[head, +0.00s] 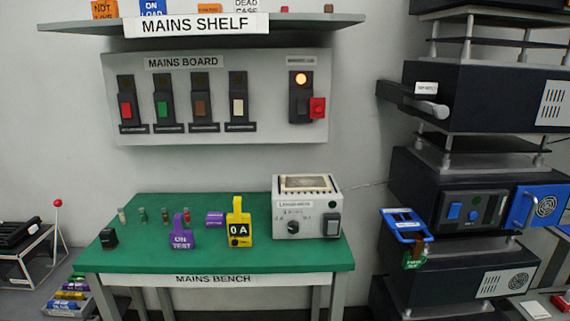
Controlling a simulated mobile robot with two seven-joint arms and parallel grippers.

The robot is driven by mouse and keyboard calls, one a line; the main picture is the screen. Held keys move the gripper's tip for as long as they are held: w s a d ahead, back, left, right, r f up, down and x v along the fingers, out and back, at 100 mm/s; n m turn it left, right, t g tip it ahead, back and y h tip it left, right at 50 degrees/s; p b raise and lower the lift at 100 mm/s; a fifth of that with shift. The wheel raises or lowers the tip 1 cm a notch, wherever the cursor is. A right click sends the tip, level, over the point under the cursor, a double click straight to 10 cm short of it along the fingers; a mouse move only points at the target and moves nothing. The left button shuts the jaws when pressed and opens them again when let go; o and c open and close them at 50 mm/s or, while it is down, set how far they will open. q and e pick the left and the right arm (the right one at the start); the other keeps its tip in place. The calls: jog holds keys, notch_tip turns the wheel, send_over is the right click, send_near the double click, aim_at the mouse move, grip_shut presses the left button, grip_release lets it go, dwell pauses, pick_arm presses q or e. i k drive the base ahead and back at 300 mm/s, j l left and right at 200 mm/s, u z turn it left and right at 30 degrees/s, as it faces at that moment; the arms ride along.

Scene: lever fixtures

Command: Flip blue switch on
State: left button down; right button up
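Blue parts show on the dark equipment stack at the right. Whether either is on or off is too small to tell. The mains board (215,135) on the wall holds a red switch (126,110), a green switch (162,109), a brown switch (200,108) and a white switch (238,107). None of these is blue. Neither of my grippers is in view.
A blue frame (405,225) and a blue fan cover with handle (540,207) project from the stack. A shelf (310,21) overhangs the board.

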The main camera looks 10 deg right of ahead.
aim_at(454, 213)
jog(key=z, duration=1.35)
